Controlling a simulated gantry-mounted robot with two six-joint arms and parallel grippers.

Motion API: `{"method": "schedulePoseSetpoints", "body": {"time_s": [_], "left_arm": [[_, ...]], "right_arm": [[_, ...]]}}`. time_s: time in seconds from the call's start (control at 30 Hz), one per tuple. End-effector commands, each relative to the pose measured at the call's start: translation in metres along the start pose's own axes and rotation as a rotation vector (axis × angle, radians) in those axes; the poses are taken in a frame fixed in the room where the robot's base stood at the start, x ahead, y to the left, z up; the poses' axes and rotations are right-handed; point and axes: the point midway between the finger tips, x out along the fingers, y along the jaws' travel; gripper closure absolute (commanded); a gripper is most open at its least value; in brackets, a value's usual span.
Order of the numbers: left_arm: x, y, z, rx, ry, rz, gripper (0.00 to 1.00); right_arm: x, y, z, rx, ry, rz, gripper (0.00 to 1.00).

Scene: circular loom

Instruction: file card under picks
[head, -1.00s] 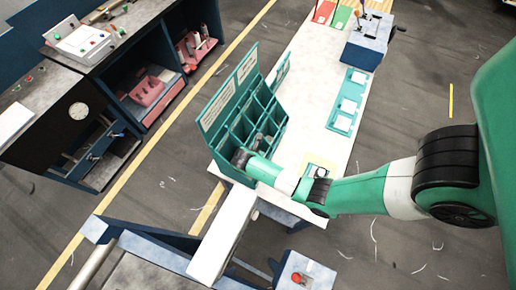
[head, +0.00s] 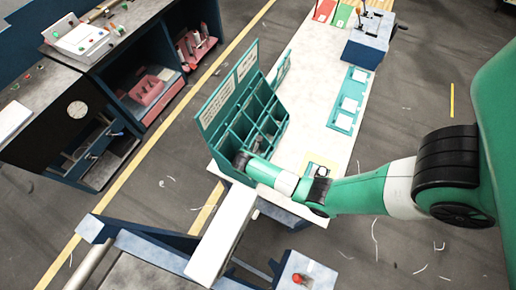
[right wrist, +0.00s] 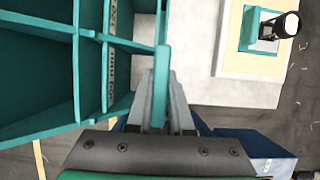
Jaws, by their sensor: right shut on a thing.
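The teal pigeonhole rack (head: 231,128) stands on the near left end of the white table, with pale lettered labels (head: 217,104) on its upright back panels. My right gripper (right wrist: 162,80) is at the near edge of this rack. In the right wrist view its grey fingers are shut on a thin teal piece (right wrist: 160,95) seen edge-on. I cannot tell whether this piece is a card or part of the rack. The rack's compartments (right wrist: 35,70) open to the left of the fingers. No lettering saying picks can be read. My left gripper is not in view.
A teal tray with white cards (head: 348,100) lies farther along the table (head: 312,120). A yellowish pad (head: 318,166) lies close to my right arm and bears a small dark item (right wrist: 275,27). A blue-grey box (head: 367,45) stands farther back.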

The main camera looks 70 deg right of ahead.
Motion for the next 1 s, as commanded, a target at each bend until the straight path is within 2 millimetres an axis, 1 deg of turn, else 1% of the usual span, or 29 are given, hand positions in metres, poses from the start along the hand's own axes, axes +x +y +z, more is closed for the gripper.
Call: {"method": "schedulePoseSetpoints", "body": {"time_s": [0.53,1.0], "left_arm": [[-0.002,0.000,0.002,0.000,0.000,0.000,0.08],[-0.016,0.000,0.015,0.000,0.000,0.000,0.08]], "right_arm": [[0.004,0.000,-0.001,0.000,0.000,0.000,1.00],[0.025,0.000,-0.011,0.000,0.000,-0.001,1.00]]}}
